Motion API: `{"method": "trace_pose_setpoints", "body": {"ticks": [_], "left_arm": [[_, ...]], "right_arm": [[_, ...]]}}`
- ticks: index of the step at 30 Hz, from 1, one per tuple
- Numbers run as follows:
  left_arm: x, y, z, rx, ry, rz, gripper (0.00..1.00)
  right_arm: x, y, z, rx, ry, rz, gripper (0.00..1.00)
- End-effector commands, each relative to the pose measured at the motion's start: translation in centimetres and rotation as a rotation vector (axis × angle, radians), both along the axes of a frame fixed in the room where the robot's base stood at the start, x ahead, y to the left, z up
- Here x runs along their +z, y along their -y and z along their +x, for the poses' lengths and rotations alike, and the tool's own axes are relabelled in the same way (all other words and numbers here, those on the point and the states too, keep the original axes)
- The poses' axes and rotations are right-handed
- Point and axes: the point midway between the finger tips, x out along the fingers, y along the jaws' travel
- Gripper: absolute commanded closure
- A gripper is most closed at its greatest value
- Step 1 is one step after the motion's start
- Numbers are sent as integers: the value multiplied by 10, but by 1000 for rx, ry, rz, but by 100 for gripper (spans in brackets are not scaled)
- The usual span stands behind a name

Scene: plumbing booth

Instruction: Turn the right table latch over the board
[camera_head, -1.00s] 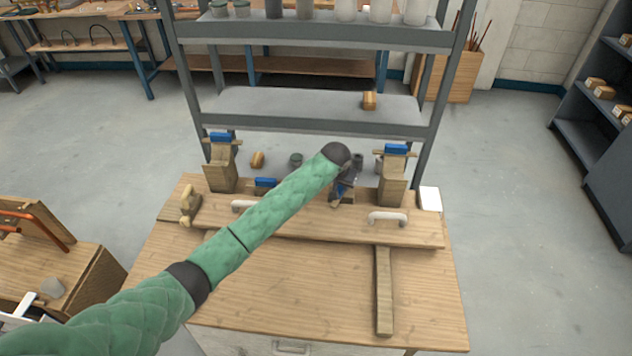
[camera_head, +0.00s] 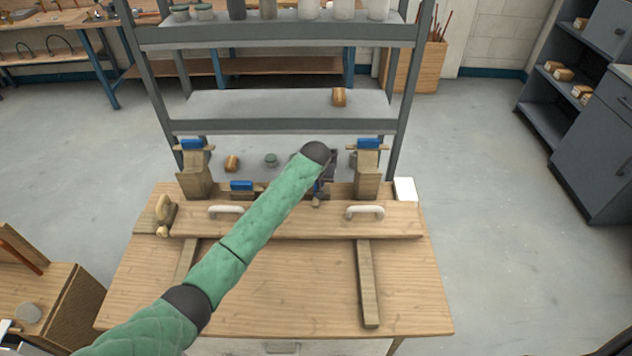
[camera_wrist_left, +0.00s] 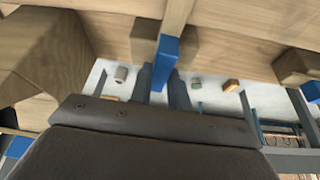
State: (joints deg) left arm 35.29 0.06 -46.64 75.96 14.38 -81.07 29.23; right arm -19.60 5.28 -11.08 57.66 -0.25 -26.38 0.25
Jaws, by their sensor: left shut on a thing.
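The long wooden board (camera_head: 290,222) with two white handles lies across the back of the wooden table (camera_head: 290,290). My left gripper (camera_head: 322,180) is at the back edge of the board, between the handles, partly hidden by my own green arm. In the left wrist view my left gripper (camera_wrist_left: 161,85) has its dark fingers on either side of a blue latch handle (camera_wrist_left: 166,50), shut on it. This handle joins a wooden latch piece (camera_wrist_left: 178,14). In the head view a wooden end of the latch (camera_head: 317,202) shows at the board's back edge. My right gripper is not in view.
Wooden posts with blue-handled tops stand at the back left (camera_head: 194,176) and back right (camera_head: 367,178). Another blue handle (camera_head: 241,186) sits behind the board. A grey shelf rack (camera_head: 280,125) stands behind the table. The table's front area is mostly clear.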

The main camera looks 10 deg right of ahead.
Motion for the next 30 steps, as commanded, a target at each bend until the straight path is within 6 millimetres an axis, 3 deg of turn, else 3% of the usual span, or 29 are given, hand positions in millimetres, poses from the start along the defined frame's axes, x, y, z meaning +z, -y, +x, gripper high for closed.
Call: {"method": "trace_pose_setpoints", "body": {"ticks": [2,3,6,17,30], "left_arm": [[0,0,1,0,1,0,100],[0,0,0,0,1,0,76],[0,0,0,0,1,0,60],[4,0,-2,-1,2,-1,60],[57,-7,-23,0,2,-1,60]], "right_arm": [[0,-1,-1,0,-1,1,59],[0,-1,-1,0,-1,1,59],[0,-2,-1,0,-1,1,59],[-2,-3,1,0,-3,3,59],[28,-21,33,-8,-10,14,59]]}}
